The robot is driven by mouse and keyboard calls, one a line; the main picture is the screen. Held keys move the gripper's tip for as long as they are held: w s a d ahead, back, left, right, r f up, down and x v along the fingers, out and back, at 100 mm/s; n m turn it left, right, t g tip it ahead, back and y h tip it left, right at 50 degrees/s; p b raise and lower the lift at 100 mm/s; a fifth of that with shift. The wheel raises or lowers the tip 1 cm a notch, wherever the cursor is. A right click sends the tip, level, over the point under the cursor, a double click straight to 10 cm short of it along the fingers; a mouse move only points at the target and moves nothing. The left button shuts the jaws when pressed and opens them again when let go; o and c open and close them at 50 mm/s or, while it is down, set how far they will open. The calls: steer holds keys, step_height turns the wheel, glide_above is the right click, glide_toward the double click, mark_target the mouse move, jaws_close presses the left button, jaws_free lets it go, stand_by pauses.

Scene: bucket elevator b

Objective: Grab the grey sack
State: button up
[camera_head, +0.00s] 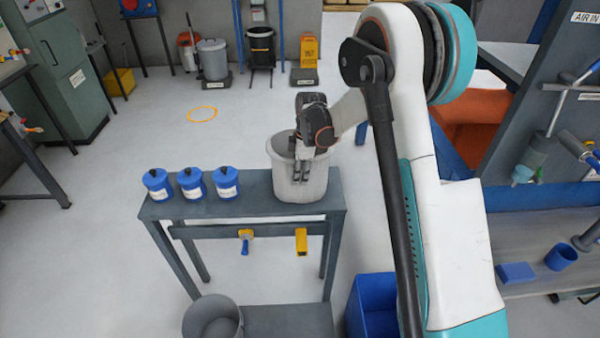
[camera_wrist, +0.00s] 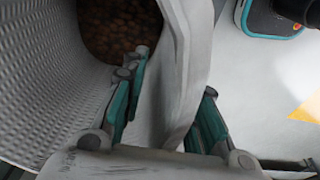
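The grey sack (camera_head: 317,183) stands upright and open-topped at the right end of the dark grey table. In the wrist view its ribbed wall (camera_wrist: 45,85) fills the left side, and brown grain-like contents (camera_wrist: 118,30) show inside. My gripper (camera_head: 300,178) points down at the sack's rim. In the wrist view my gripper (camera_wrist: 165,112) is open, with one teal-padded finger inside the sack and the other outside. The sack's wall passes between them, with visible room beside the pads. The fingertips' lower ends are partly hidden.
Several blue lidded containers (camera_head: 191,183) stand left of the sack on the table (camera_head: 250,205). Yellow-handled tools (camera_head: 301,240) hang from its front rail. A grey bucket (camera_head: 212,318) and a blue bin (camera_head: 372,305) are low in front. Open floor lies behind the table.

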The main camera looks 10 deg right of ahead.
jaws_close()
stand_by(0.3)
